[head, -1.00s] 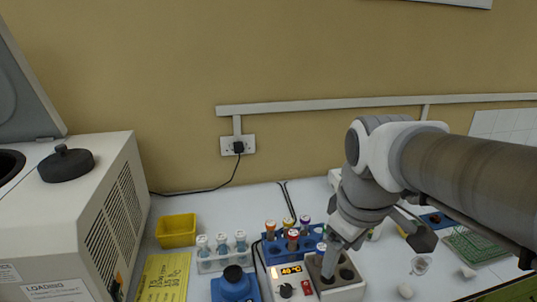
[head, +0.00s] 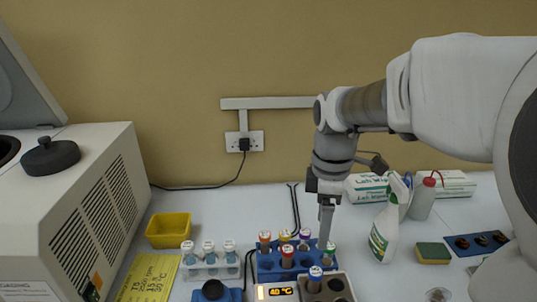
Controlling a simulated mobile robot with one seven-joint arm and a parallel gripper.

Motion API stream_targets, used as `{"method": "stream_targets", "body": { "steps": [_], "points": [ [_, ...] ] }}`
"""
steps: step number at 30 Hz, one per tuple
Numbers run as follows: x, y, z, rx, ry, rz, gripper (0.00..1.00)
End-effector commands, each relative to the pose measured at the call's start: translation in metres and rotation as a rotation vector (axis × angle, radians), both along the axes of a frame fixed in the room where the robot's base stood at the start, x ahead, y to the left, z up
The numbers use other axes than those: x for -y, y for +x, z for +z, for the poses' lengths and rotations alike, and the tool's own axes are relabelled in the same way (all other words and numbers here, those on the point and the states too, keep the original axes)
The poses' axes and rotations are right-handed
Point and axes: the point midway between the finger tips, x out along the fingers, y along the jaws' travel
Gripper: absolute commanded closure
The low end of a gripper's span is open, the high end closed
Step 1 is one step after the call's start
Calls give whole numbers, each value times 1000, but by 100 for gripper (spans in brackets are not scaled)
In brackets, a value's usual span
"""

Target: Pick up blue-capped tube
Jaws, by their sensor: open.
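A tube with a blue-rimmed white cap (head: 315,272) stands upright in a hole of the heating block at the bottom of the head view. My gripper (head: 324,244) points down behind and slightly right of it, over the right end of the blue tube rack. Its fingers are seen nearly edge-on, so the gap between them is hard to see. It is open and nothing shows held in it. A tube with a greenish cap (head: 330,248) stands close beside the fingertips; whether they touch cannot be told.
The blue rack (head: 265,265) holds several tubes with orange, yellow, purple and red caps. A white rack (head: 209,268) of pale-capped tubes and a yellow bin (head: 169,230) stand left. A spray bottle (head: 385,230), a wash bottle (head: 422,200) and a sponge (head: 433,253) stand right.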

Motion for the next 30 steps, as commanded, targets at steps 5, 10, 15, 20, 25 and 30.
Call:
{"method": "stream_targets", "body": {
  "steps": [5, 10, 15, 20, 25, 30],
  "points": [
    [0, 4, -5, -13, 3, 36, 23],
    [0, 3, -30, -17, 3, 38, 23],
    [0, 3, -68, -18, 4, 37, 23],
    [0, 2, -101, -18, 4, 37, 23],
    [0, 3, -122, -15, 3, 37, 23],
    [0, 3, -131, -14, 4, 36, 23]
  ]
}}
